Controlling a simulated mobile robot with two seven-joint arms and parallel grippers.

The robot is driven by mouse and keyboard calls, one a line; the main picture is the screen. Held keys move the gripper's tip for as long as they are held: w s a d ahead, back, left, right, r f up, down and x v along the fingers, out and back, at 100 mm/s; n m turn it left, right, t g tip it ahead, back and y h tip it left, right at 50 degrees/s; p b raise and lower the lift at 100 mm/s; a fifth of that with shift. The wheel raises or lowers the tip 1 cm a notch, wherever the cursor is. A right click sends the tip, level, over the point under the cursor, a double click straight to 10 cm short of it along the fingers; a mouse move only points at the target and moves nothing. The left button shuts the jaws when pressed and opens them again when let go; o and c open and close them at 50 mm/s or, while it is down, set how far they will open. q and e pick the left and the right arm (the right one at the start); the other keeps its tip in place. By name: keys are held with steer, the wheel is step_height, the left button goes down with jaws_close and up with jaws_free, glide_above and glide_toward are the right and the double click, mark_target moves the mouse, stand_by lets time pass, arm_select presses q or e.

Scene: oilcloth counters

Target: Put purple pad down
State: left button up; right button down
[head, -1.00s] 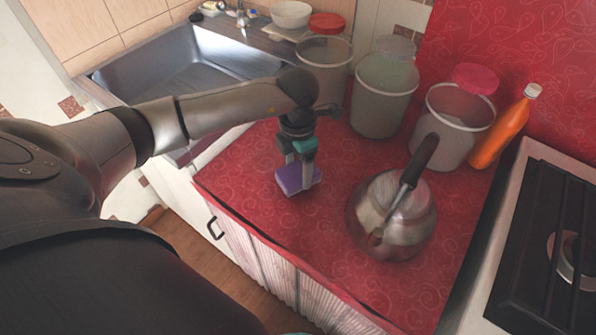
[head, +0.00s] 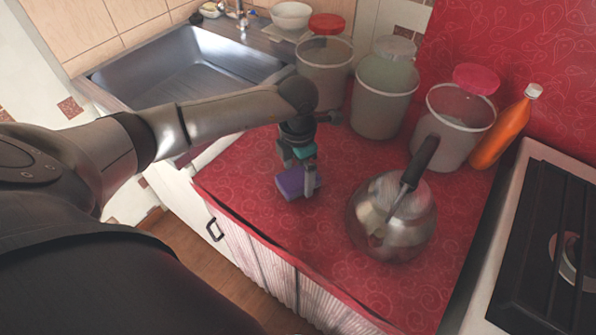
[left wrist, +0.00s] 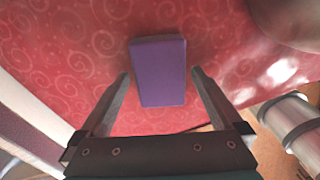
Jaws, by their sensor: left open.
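The purple pad (head: 291,182) lies on the red patterned oilcloth of the counter, left of the metal pot. In the left wrist view the pad (left wrist: 159,72) shows as a purple block on the red cloth, with a finger on each side and a gap to each. My left gripper (head: 298,178) is open around the pad; it also shows in the left wrist view (left wrist: 160,82). Part of the pad is hidden behind a finger in the head view. My right gripper is not in view.
A metal pot (head: 375,225) with a dark handle stands right of the pad. Several lidded containers (head: 381,100) and an orange bottle (head: 500,134) line the back. A sink (head: 190,75) is at the left, a stove (head: 550,240) at the right. The cloth's front middle is clear.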

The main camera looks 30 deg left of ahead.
mark_target(298, 176)
arm_select(q)
step_height(298, 176, up, 12)
steer(key=p, duration=0.2)
steer(key=shift+r, duration=0.15)
stand_by(0.5)
